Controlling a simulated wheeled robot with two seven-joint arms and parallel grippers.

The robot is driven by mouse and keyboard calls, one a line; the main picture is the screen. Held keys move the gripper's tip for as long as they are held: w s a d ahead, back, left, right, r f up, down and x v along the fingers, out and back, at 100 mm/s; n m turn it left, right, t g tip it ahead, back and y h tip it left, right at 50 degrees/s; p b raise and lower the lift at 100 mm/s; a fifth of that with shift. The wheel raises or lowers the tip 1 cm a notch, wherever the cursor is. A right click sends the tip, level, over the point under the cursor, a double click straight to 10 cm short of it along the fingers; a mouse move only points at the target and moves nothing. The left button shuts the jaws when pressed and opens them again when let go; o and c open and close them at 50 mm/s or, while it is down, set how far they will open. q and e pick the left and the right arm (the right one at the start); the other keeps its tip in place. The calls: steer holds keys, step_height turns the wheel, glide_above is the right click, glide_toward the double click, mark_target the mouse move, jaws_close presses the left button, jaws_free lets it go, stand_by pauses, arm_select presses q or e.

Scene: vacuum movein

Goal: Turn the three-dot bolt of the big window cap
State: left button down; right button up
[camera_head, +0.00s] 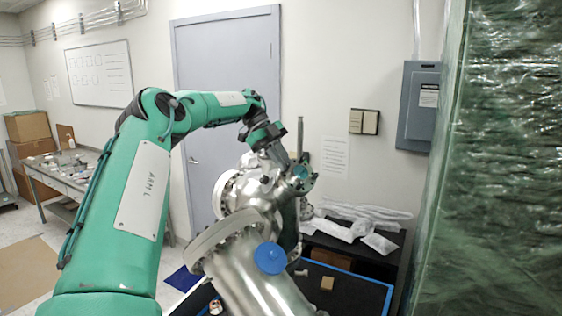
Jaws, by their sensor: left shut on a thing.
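The shiny metal vacuum chamber (250,285) stands in front of me, with several bolted flanges. A large round flange with bolts (228,194) faces left on its upper part; I cannot tell if it is the big window cap. A smaller round port with a greenish window (299,179) sits at the upper right. The three-dot bolt and its dots are too small to make out. My left gripper (279,156) reaches down at the top of the chamber, just above and left of the small port. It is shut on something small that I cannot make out. My right gripper is out of view.
A blue round cap (270,258) sits on the chamber's near side. A black bench (360,249) with clear plastic bags stands behind right. Green plastic sheeting (495,170) fills the right side. A cluttered table (68,175) stands at left. A grey door (228,90) is behind.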

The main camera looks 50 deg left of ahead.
arm_select(q)
steer(key=shift+w+f+m+g, duration=0.1)
steer(key=shift+w+m+g, duration=0.1)
steer(key=shift+m+g, duration=0.35)
steer(key=shift+g, duration=0.55)
steer(key=c, duration=1.4)
jaws_free()
steer(key=shift+c, duration=0.2)
steer(key=shift+t, duration=0.4)
